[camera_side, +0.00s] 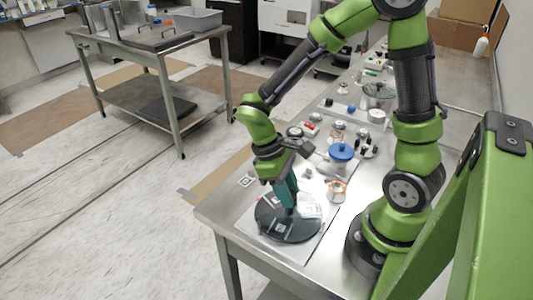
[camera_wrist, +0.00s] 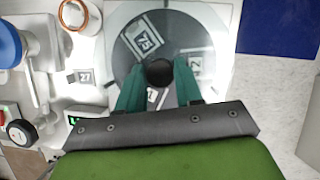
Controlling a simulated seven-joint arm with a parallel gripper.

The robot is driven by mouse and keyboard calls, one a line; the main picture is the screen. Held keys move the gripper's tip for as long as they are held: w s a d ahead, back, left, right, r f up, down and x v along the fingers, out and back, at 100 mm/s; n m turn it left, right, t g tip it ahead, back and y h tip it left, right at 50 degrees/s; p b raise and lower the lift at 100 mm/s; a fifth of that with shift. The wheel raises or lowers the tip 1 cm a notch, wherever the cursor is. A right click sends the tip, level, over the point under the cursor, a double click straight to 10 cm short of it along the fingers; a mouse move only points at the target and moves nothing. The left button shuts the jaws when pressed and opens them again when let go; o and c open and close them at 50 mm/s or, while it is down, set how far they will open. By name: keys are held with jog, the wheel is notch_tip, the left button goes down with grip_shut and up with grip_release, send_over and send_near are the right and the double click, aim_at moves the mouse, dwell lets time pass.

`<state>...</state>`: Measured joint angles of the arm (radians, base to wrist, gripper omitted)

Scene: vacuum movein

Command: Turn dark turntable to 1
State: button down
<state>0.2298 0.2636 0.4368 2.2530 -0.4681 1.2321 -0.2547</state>
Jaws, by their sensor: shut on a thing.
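The dark turntable (camera_side: 308,225) is a round disc lying flat near the front corner of the metal table. In the wrist view the turntable (camera_wrist: 187,32) carries several white labels. A label reading 75 (camera_wrist: 147,38) is at its upper left and one that seems to read 2 (camera_wrist: 197,65) is at the right. Another label at the lower edge is mostly hidden by a finger. My gripper (camera_side: 287,205) points down over the disc. In the wrist view its teal fingers (camera_wrist: 158,78) are shut on the round black knob (camera_wrist: 159,70) at the disc's middle.
A blue-lidded vessel (camera_side: 341,153) and a copper-ringed glass piece (camera_side: 336,188) stand behind the turntable. A small tag reading 27 (camera_wrist: 83,77) lies left of it in the wrist view. The table's edge is close on the turntable's outer side.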

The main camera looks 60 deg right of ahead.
jog(key=shift+a+n+t+h, duration=0.1)
jog(key=shift+n+t+h, duration=0.35)
jog(key=shift+n, duration=1.35)
jog(key=shift+n+h, duration=0.35)
jog(key=shift+n, duration=0.15)
jog(key=c, duration=0.7)
grip_release()
jog(key=shift+c, duration=0.2)
jog(key=v, duration=1.7)
jog(key=shift+w+f, duration=0.1)
jog(key=shift+w, duration=0.05)
